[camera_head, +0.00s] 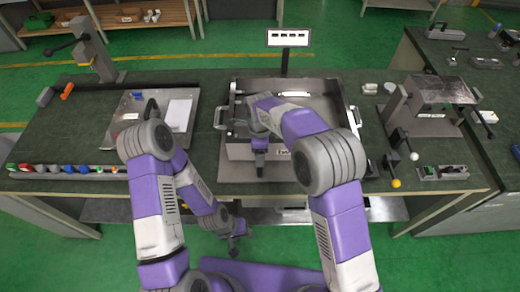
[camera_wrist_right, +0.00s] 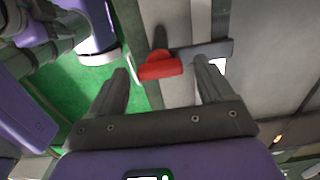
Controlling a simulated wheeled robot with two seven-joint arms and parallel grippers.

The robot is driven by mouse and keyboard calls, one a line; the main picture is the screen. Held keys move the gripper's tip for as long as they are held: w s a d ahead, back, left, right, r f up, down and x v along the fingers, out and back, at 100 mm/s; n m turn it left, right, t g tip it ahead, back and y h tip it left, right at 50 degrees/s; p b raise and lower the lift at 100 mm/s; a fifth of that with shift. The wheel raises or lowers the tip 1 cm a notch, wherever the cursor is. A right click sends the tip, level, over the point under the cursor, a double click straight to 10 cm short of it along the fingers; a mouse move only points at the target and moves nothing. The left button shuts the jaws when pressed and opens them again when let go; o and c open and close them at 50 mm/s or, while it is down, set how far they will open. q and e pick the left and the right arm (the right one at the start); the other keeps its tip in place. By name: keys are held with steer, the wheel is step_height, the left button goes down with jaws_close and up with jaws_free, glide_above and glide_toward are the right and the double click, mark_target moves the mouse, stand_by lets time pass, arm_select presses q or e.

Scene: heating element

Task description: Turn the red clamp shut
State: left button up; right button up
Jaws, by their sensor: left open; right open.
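The red clamp (camera_wrist_right: 160,67) shows in the right wrist view as a short red handle by a dark grey bar (camera_wrist_right: 205,50). In the head view I cannot make it out. My right gripper (camera_wrist_right: 161,74) is open, its fingertips either side of the red handle in the picture; I cannot tell whether they touch it. In the head view my right gripper (camera_head: 259,164) points down at the front wall of the metal box (camera_head: 328,100). My left gripper (camera_head: 236,233) is open and empty, low in front of the table, away from the box.
A tray with a white sheet (camera_head: 179,115) lies left of the box on the dark green table (camera_head: 212,98). Several coloured knobs (camera_head: 62,169) line the front left edge. A sign (camera_head: 288,38) stands behind the box.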

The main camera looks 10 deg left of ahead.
step_height(320, 180, up, 7)
steer(key=shift+r, duration=0.2)
stand_by(0.6)
